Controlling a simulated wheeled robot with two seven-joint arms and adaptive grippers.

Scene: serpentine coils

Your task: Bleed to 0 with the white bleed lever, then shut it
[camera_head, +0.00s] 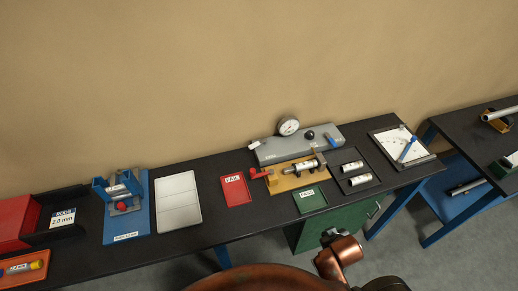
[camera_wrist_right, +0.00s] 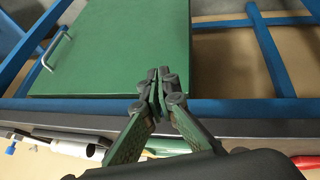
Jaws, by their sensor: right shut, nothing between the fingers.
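The white bleed lever (camera_head: 254,145) sits at the left end of the grey panel (camera_head: 275,150) at the back of the bench. A round dial gauge (camera_head: 288,126) stands on the panel; its reading is too small to make out. My right gripper (camera_head: 332,233) is low in front of the bench, by the green cabinet and well away from the lever. In the right wrist view its fingers (camera_wrist_right: 157,76) are together with nothing between them. My left gripper is not in view.
The panel also has a black knob (camera_head: 310,134) and a blue lever (camera_head: 331,140). In front is a tan fixture (camera_head: 297,179) with a red handle and metal cylinder. The green cabinet (camera_wrist_right: 120,50) fills much of the wrist view.

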